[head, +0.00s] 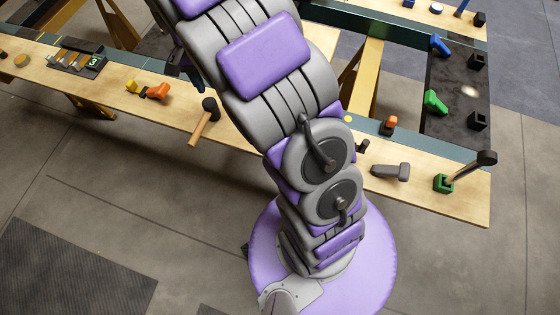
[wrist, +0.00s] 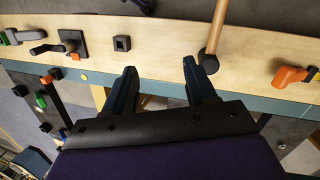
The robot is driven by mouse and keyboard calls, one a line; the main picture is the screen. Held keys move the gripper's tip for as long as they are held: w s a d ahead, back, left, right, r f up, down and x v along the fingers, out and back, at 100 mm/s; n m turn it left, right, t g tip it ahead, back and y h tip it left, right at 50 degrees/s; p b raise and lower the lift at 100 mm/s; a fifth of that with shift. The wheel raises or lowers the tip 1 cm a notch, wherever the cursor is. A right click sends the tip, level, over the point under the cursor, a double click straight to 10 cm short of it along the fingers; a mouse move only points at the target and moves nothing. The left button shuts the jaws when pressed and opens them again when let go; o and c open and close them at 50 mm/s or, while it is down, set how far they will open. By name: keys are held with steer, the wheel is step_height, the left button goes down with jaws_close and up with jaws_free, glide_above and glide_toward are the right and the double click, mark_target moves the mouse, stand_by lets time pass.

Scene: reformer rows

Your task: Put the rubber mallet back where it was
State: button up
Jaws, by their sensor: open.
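The rubber mallet (head: 200,127) has a pale wooden handle and a black head. It lies on the wooden bench left of my arm in the head view, its head toward the arm. In the wrist view the mallet (wrist: 218,30) runs down from the top edge, its black head beside the right fingertip. My gripper (wrist: 160,75) is open, with nothing between its fingers. Whether the right finger touches the head cannot be told. In the head view my gripper is mostly hidden behind my arm. A black square socket (wrist: 122,43) stands on the bench, left of the mallet in the wrist view.
An orange tool (head: 158,91) and a rack of tools (head: 77,62) lie left of the mallet. A grey tool (head: 391,171) and a green holder (head: 443,183) with a dark-headed tool stand right of my arm. A dark panel (head: 458,95) holds green, blue and black pieces.

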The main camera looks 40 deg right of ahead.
steer(key=s+r+n, duration=0.3)
steer(key=s+n, duration=0.1)
steer(key=s, duration=1.2)
steer(key=s+r+n, duration=0.4)
steer(key=s, duration=1.2)
steer(key=shift+a+t+y, duration=0.15)
steer(key=shift+t+y, duration=0.15)
steer(key=shift+t, duration=0.1)
steer(key=shift+w, duration=0.1)
steer(key=shift+c, duration=0.4)
